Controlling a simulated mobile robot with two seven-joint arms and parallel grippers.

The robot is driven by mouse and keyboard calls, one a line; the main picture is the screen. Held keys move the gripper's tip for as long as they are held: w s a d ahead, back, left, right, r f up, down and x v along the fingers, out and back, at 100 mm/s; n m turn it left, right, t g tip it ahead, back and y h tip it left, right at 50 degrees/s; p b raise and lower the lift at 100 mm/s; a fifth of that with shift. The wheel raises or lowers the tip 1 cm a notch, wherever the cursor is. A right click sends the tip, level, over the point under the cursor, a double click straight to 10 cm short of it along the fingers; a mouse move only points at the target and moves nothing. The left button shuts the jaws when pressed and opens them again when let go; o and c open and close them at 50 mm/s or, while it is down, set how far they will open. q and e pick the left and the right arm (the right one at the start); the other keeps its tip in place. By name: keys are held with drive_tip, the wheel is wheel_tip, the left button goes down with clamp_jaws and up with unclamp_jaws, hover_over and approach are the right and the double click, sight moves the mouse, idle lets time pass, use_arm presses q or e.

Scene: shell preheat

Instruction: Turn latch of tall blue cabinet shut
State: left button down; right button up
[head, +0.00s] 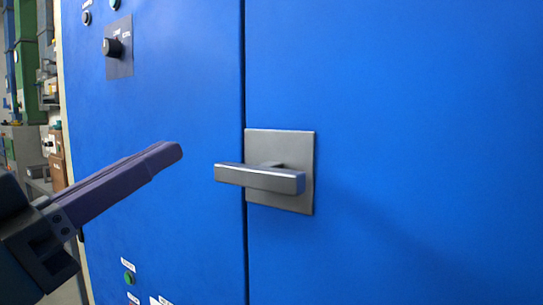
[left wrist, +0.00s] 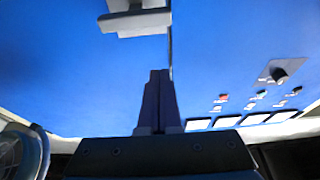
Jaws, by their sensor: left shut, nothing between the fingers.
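The tall blue cabinet (head: 420,90) fills most of the head view, with a dark vertical seam between its two panels. Its grey latch handle (head: 260,178) lies roughly horizontal on a square grey plate (head: 298,146) and reaches left across the seam. The handle also shows at the top of the left wrist view (left wrist: 135,22). My left gripper (head: 172,152) is shut and empty, its fingers together, to the left of the handle and apart from it. In the left wrist view its fingers (left wrist: 160,80) point up toward the seam, below the handle. My right gripper is not in view.
A black rotary knob (head: 112,47) on a dark plate sits at the upper left of the cabinet. A green button (head: 129,278) is at the lower left. Shelving with green and blue items (head: 28,60) stands beyond the left edge. The right panel is clear.

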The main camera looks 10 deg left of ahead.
sight(264, 175)
use_arm(q)
drive_tip(key=r+p+x, duration=0.1)
drive_tip(key=p+x, duration=0.2)
drive_tip(key=x, duration=0.6)
drive_tip(key=shift+s+a+f+b, duration=0.1)
drive_tip(key=shift+f+b, duration=0.1)
drive_tip(key=shift+f, duration=0.65)
drive_tip(key=shift+s+d+f+b, duration=0.1)
drive_tip(key=shift+f+b, duration=0.1)
drive_tip(key=shift+f, duration=0.6)
drive_tip(key=shift+s+a+f+b, duration=0.1)
drive_tip(key=shift+f+b, duration=0.1)
drive_tip(key=shift+f, duration=0.65)
